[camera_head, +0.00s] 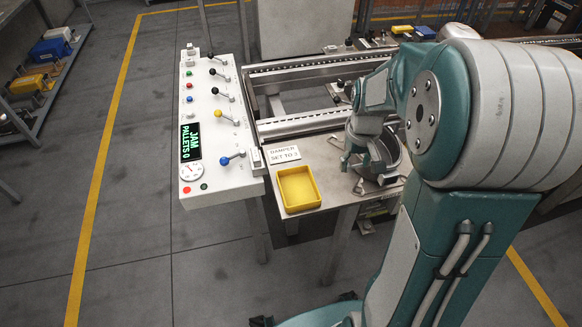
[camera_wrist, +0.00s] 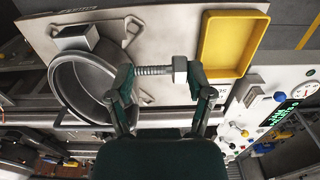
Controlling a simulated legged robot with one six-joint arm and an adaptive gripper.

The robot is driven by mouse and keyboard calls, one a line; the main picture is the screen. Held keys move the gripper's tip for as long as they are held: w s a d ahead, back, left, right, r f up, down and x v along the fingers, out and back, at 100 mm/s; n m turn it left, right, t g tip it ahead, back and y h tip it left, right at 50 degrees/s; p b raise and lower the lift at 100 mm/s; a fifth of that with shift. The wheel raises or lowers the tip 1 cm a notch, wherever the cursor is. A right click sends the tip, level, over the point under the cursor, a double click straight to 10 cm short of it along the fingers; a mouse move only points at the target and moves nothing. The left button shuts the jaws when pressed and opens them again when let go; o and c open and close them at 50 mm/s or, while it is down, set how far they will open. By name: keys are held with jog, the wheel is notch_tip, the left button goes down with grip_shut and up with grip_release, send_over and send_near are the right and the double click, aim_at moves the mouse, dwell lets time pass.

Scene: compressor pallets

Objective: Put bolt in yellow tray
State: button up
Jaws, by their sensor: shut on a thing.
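The bolt (camera_wrist: 156,71) is grey, with a threaded shank and a hex head at its right end in the wrist view. My gripper (camera_wrist: 163,76) is shut on it lengthwise, with one finger at the shank end and the other at the head. The yellow tray (camera_wrist: 232,45) is shallow, rectangular and empty. It lies to the upper right of the bolt, apart from it. In the head view the yellow tray (camera_head: 298,188) sits on the metal plate, left of my gripper (camera_head: 368,160). My arm partly covers the gripper there, and I cannot make out the bolt.
A round metal housing (camera_wrist: 70,100) stands left of the bolt in the wrist view. A white control panel (camera_head: 218,120) with coloured levers stands left of the tray. A label plate (camera_head: 285,155) lies behind the tray. Conveyor rails (camera_head: 310,122) run behind.

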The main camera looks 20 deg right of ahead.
jog(key=shift+w+d+r, duration=0.1)
jog(key=shift+w+a, duration=0.2)
jog(key=shift+a, duration=0.05)
jog(key=w+a+f, duration=0.4)
jog(key=a, duration=0.4)
send_over(298, 191)
jog(key=f, duration=0.5)
jog(key=shift+s+d+f, duration=0.1)
jog(key=shift+s+d, duration=0.1)
jog(key=shift+w+a+f, duration=0.1)
jog(key=shift+a+f, duration=0.05)
jog(key=shift+f, duration=0.8)
jog(key=shift+w+a+f, duration=0.1)
jog(key=shift+a+f, duration=0.05)
jog(key=shift+f, duration=0.8)
jog(key=o, duration=0.9)
jog(key=shift+f, duration=0.1)
jog(key=shift+c, duration=0.2)
